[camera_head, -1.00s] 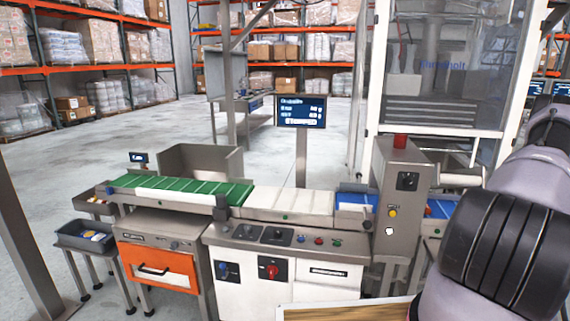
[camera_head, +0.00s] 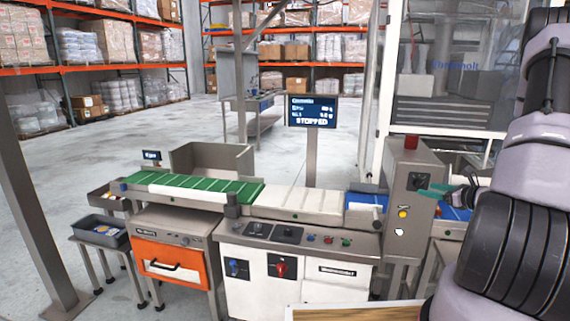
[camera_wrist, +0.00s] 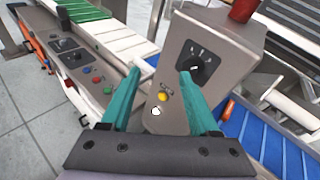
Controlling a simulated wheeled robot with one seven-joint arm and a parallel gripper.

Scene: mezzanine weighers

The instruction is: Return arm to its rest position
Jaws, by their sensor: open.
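My gripper (camera_head: 436,191) shows at the right of the head view, in front of the grey control post. In the wrist view its two teal fingers (camera_wrist: 155,95) are apart with nothing held between them. Beyond them stands the grey control post (camera_wrist: 225,50) with a black rotary knob (camera_wrist: 195,66), a yellow button (camera_wrist: 162,97) and a white button below it. The post also shows in the head view (camera_head: 408,160), with a red cap (camera_head: 411,142) on top. I cannot tell whether a finger touches the post. My arm (camera_head: 510,220) fills the right edge.
A conveyor line with a green belt (camera_head: 205,187), a white section (camera_head: 303,202) and a blue belt (camera_head: 367,200) runs across the front. A screen (camera_head: 311,111) reads STOPPED. A grey tray (camera_head: 101,230) stands at left. Open floor lies behind.

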